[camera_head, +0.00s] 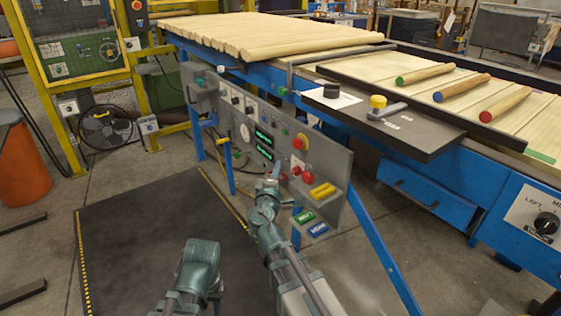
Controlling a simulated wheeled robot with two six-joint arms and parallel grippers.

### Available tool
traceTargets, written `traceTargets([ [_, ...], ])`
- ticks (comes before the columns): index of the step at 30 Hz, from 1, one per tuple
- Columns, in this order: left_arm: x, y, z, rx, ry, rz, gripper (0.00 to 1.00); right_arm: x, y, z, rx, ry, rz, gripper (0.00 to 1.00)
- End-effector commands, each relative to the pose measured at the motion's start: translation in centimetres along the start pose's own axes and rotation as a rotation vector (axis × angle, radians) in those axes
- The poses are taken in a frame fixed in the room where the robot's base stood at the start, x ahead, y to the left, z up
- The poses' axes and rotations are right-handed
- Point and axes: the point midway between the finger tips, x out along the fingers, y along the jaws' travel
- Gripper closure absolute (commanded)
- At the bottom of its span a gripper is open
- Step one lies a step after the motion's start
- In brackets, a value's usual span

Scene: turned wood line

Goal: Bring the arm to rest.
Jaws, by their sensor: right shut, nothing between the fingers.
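My right arm (270,232) reaches up from the bottom of the picture to the grey control panel. My right gripper (277,171) is at the front of the panel, close to the red knobs (296,171). It is shut with nothing in it. It looks small and partly blends with the panel, so I cannot tell whether it touches a control. Part of my left arm (199,262) shows low in the middle, folded over the dark floor mat. My left gripper does not show.
The panel (331,163) carries green displays, a red stop button (301,142) and yellow, green and blue buttons. Behind it a blue-framed table holds pale wooden rods (270,36) and colour-tipped turned pieces (461,88). A dark mat (130,235) leaves free floor at left.

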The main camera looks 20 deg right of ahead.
Motion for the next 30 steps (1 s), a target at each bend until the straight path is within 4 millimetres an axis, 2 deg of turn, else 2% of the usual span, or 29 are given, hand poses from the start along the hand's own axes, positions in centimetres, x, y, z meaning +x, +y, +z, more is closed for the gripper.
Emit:
traceTargets([
  [5,0.0,0.0,0.0,0.0,0.0,0.0,0.5,-1.3,0.0,0.0,0.0,0.0,0.0,1.0],
  [16,0.0,0.0,0.0,0.0,0.0,0.0,0.5,-1.4,0.0,0.0,0.001,-0.001,-0.001,1.0],
  [20,0.0,0.0,0.0,0.0,0.0,0.0,0.5,-1.7,-0.9,0.6,0.053,-0.037,-0.039,1.0],
  [23,0.0,0.0,0.0,0.0,0.0,0.0,0.5,-2.8,-3.2,1.8,0.165,-0.124,-0.137,1.0],
  [26,0.0,0.0,0.0,0.0,0.0,0.0,0.5,-5.1,-7.2,2.9,0.307,-0.247,-0.305,1.0],
  [30,0.0,0.0,0.0,0.0,0.0,0.0,0.5,-10.4,-13.6,3.1,0.462,-0.417,-0.597,1.0],
])
